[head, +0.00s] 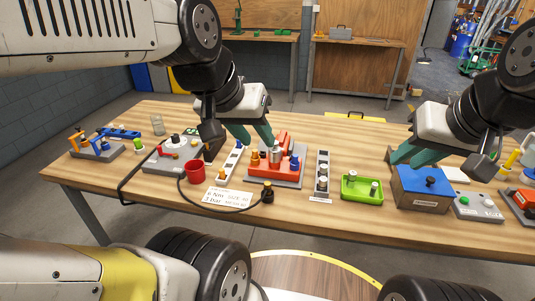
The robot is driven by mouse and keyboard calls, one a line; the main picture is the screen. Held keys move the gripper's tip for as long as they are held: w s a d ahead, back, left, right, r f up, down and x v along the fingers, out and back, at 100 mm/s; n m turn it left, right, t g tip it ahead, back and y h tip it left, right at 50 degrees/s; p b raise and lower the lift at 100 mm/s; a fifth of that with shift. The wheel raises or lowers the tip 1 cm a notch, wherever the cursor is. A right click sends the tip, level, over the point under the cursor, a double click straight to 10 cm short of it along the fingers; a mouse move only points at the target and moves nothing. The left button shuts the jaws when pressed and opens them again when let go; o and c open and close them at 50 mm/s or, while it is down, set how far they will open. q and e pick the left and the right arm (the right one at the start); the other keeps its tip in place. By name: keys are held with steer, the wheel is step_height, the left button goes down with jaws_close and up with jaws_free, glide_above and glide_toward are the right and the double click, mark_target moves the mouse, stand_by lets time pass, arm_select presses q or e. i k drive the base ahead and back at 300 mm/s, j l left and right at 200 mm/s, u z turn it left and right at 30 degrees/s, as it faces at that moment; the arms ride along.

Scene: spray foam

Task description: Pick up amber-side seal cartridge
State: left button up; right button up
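A red fixture on a grey base (290,180) stands mid-table, with an amber-orange piece (255,160) on its left, a silver cylinder (275,154) in the middle and a blue piece (294,163) on its right. A small amber piece (222,175) sits on a white strip holder (232,160) left of the fixture. I cannot tell for sure which piece is the amber-side seal cartridge. My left gripper (258,140) is open, its teal fingers above and behind the fixture's left part; contact is unclear. My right gripper (414,158) is open and empty, close behind a blue box.
A red cup (195,171), a dark bottle (267,192) and a note card (228,197) stand or lie at the front left. A grey strip holder (322,174), a green tray (362,198) and the blue box (422,188) are to the right. A black cable crosses the front left.

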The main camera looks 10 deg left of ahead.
mark_target(222, 173)
steer(key=j+u, duration=0.2)
steer(key=u, duration=0.2)
steer(key=j+u, duration=0.25)
steer(key=u, duration=0.15)
steer(key=j+u, duration=0.2)
steer(key=u, duration=0.2)
